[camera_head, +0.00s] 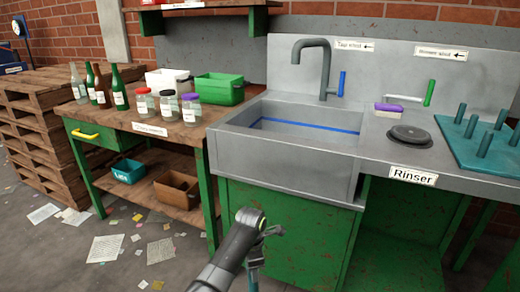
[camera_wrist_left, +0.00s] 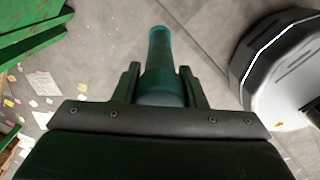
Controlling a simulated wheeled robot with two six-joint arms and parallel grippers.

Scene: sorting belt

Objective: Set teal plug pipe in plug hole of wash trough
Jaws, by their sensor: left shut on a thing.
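The teal plug pipe (camera_wrist_left: 158,58) stands between the fingers of my left gripper (camera_wrist_left: 159,84) in the left wrist view, with its free end beyond the fingertips. In the head view my left gripper (camera_head: 268,232) is low in front of the green cabinet, below the trough's front wall and apart from it. The pipe (camera_head: 254,272) hangs below it, partly cut off. The wash trough (camera_head: 285,158) is a grey metal basin with a blue line inside. Its floor and plug hole are hidden behind the front wall. My right gripper is not in view.
A grey tap (camera_head: 325,65) with a blue lever (camera_head: 341,84) rises behind the trough. A black round lid (camera_head: 409,136), a brush (camera_head: 388,110) and a teal peg rack (camera_head: 470,150) are to the right. A wooden bench (camera_head: 160,118) with jars and bottles adjoins the left side.

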